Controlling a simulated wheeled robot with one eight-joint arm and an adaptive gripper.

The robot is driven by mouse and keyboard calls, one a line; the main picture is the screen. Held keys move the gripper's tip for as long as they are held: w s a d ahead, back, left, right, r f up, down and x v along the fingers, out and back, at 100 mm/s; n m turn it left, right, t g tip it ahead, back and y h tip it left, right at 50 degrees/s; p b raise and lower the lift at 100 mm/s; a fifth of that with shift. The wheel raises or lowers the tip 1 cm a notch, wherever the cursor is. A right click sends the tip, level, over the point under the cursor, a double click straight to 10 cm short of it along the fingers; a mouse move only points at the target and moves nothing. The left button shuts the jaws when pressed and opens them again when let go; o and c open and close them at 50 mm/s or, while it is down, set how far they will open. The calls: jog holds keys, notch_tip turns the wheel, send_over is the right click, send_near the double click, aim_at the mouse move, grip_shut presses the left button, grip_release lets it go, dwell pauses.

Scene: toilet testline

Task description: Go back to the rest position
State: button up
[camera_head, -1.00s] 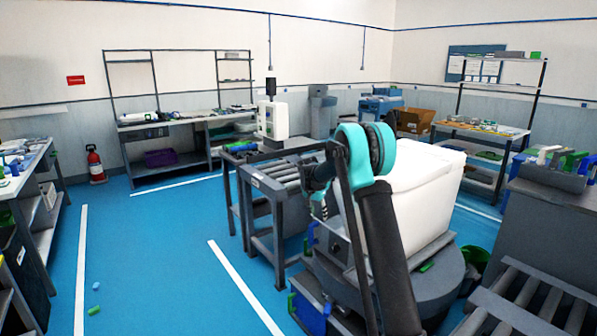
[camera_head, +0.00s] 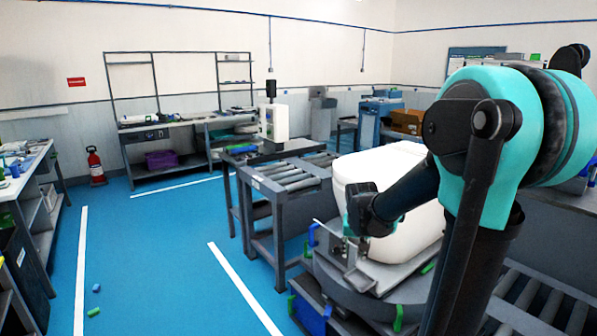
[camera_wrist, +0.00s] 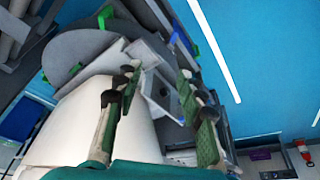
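My gripper (camera_wrist: 158,74) shows in the wrist view with its two green-and-black fingers apart and nothing seen between them. It hangs over the round grey turntable fixture, beside the large white toilet body (camera_wrist: 80,125). In the head view the white toilet body (camera_head: 385,165) sits on the turntable (camera_head: 375,297), partly hidden by my arm. My arm bends from the right of the picture, with its wrist low in front of the toilet body's left side. The fingers are too small to make out clearly there.
A roller conveyor (camera_head: 290,178) stands left of the turntable, with a white box-like unit (camera_head: 273,122) behind it. Workbenches line the back wall. A fire extinguisher (camera_head: 95,165) stands at the left. Blue floor (camera_head: 160,250) is clear at the left, except for small blocks.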

jog(key=s+f+n, duration=0.1)
jog(key=s+f, duration=0.2)
jog(key=s, duration=0.6)
jog(key=s+d+f+n, duration=0.1)
jog(key=s+f, duration=0.2)
jog(key=s, duration=0.7)
jog(key=shift+s+d+f+y, duration=0.15)
jog(key=shift+s+f+y, duration=0.15)
jog(key=shift+y, duration=0.1)
jog(key=shift+o, duration=0.3)
jog(key=shift+r, duration=0.1)
